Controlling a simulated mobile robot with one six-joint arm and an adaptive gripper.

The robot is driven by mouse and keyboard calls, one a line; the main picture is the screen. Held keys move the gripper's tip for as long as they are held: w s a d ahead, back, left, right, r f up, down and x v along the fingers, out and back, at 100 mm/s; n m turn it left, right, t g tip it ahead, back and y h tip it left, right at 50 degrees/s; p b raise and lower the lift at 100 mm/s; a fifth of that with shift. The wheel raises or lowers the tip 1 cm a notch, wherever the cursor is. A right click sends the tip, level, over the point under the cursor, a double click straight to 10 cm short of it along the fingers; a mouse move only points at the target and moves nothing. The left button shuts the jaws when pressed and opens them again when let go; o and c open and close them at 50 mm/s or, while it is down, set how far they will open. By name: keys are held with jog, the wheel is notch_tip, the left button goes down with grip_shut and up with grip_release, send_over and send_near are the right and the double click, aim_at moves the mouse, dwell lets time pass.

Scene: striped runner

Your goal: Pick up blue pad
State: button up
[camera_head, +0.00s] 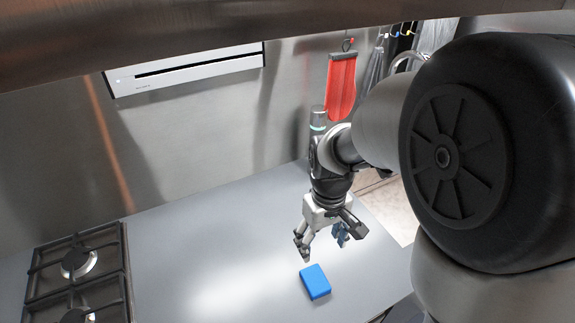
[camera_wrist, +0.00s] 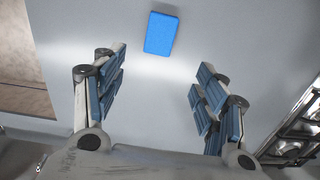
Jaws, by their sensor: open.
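The blue pad (camera_head: 315,282) lies flat on the grey counter near its front right part. It is a small rectangular block. In the wrist view the blue pad (camera_wrist: 161,34) is at the top, a little right of centre, beyond the fingertips. My gripper (camera_head: 324,246) is open and empty, above the counter and a little behind the pad in the head view. In the wrist view my gripper (camera_wrist: 154,77) shows both blue-padded fingers spread wide, with bare counter between them. Nothing touches the pad, and nothing hides it.
A gas hob (camera_head: 78,265) with black grates sits at the left of the counter (camera_head: 190,250). A red cloth or mitt (camera_head: 341,86) and utensils hang on the back wall. The counter around the pad is clear. Its edge lies to the right.

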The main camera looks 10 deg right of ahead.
aim_at(315, 279)
jog(key=shift+o, duration=0.4)
jog(key=f+b, duration=0.1)
jog(key=f, duration=0.2)
jog(key=f+b, duration=0.1)
jog(key=f, duration=0.3)
jog(key=f+b, duration=0.1)
jog(key=f, duration=0.3)
jog(key=shift+s+d, duration=0.1)
jog(key=shift+s, duration=0.15)
jog(key=f+b, duration=0.1)
jog(key=f, duration=0.1)
jog(key=f+b, duration=0.1)
jog(key=f, duration=0.1)
jog(key=f+b, duration=0.1)
jog(key=f, duration=0.1)
jog(key=shift+w+f, duration=0.25)
jog(key=shift+r, duration=0.1)
jog(key=shift+c, duration=0.3)
jog(key=c, duration=0.9)
jog(key=shift+o, duration=0.2)
jog(key=shift+r, duration=0.1)
notch_tip(315, 279, up, 20)
jog(key=p, duration=0.6)
